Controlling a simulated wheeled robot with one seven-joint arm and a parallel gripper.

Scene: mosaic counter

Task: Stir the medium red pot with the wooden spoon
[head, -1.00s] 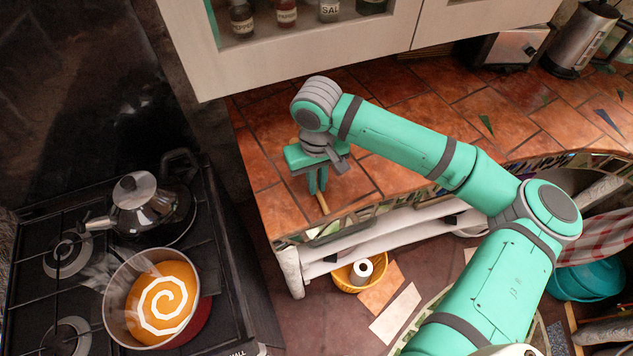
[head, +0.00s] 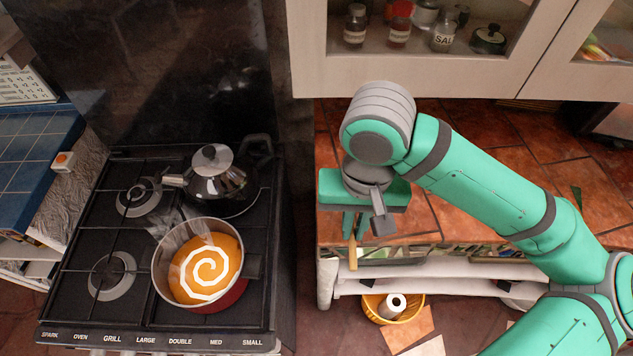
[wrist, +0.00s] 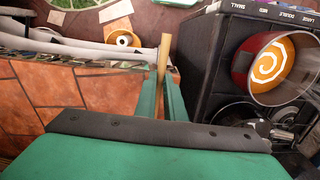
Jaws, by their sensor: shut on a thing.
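The red pot (head: 220,301) stands on the front right of the stove, with orange soup and a white spiral in it and steam above. It also shows at the right of the wrist view (wrist: 243,70). My gripper (head: 353,232) is to the right of the pot and apart from it, over the counter's left front edge. It is shut on the wooden spoon (head: 353,256), a pale stick between the fingers. In the wrist view the spoon (wrist: 164,58) points away from the gripper; the rest of it is hidden by the fingers.
A kettle (head: 213,182) stands behind the pot on the black stove (head: 75,300). A cabinet (head: 420,75) hangs above the tiled counter (head: 520,165). A yellow basket (head: 375,312) sits low below the counter edge. A gap separates stove and counter.

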